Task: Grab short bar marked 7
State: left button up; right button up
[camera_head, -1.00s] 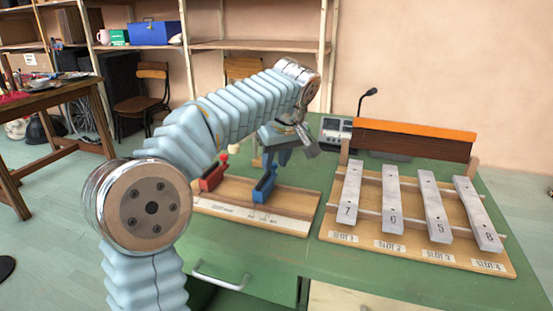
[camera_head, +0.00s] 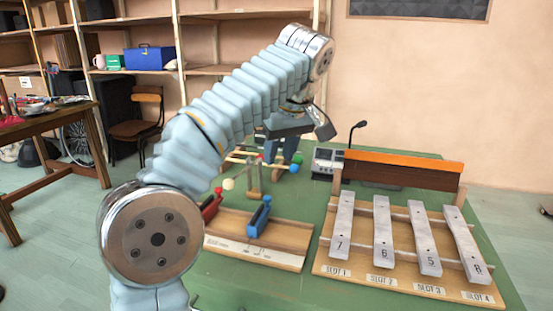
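The short bar marked 7 (camera_head: 342,228) is a light grey metal bar lying on the wooden rack (camera_head: 400,283), leftmost in the row, above the SLOT 1 label. Bars marked 6 (camera_head: 382,233), 5 (camera_head: 425,240) and 8 (camera_head: 465,245) lie to its right. My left gripper (camera_head: 300,128) is raised above the table, behind and to the left of bar 7, clear of it. Its fingers are partly hidden by the arm and seen at an angle, so its opening is unclear. My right gripper is out of view.
An orange-topped wooden board (camera_head: 403,170) stands behind the bars. A grey device with a microphone (camera_head: 326,162) stands farther back. Green table (camera_head: 225,288) shows in front.

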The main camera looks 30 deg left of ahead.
aim_at(340, 247)
jog(key=k, duration=1)
